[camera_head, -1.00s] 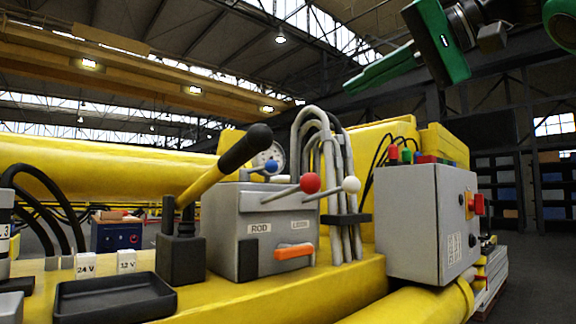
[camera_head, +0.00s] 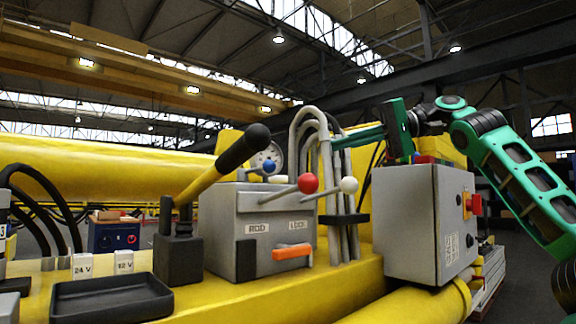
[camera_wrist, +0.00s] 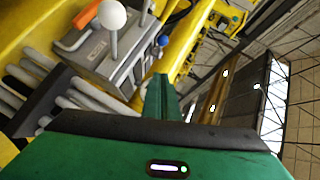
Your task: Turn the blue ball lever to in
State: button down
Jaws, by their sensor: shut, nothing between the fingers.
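The blue ball lever (camera_head: 269,166) sits at the back top of the grey valve box (camera_head: 228,262), with its ball above the box top and its rod running left. In the wrist view the blue ball (camera_wrist: 163,40) is just beyond my fingertips and apart from them. My green gripper (camera_head: 336,143) is shut and empty, pointing left, with its fingertips beside the upper hose loops, to the right of the blue ball. In the wrist view my shut fingers (camera_wrist: 160,82) point up toward the ball. The label near the blue lever is not readable.
A red ball lever (camera_head: 308,183) and a white ball lever (camera_head: 349,185) stick out from the box front. Grey hoses (camera_head: 326,160) arch between my gripper and the box. A grey cabinet (camera_head: 405,225) stands below my arm. A black-handled yellow lever (camera_head: 205,185) is left.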

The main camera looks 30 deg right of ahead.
jog(key=s+a+f+x, duration=0.1)
jog(key=s+x, duration=0.1)
jog(key=x, duration=1.1)
jog(key=shift+s+a, duration=0.15)
jog(key=shift+a, duration=0.05)
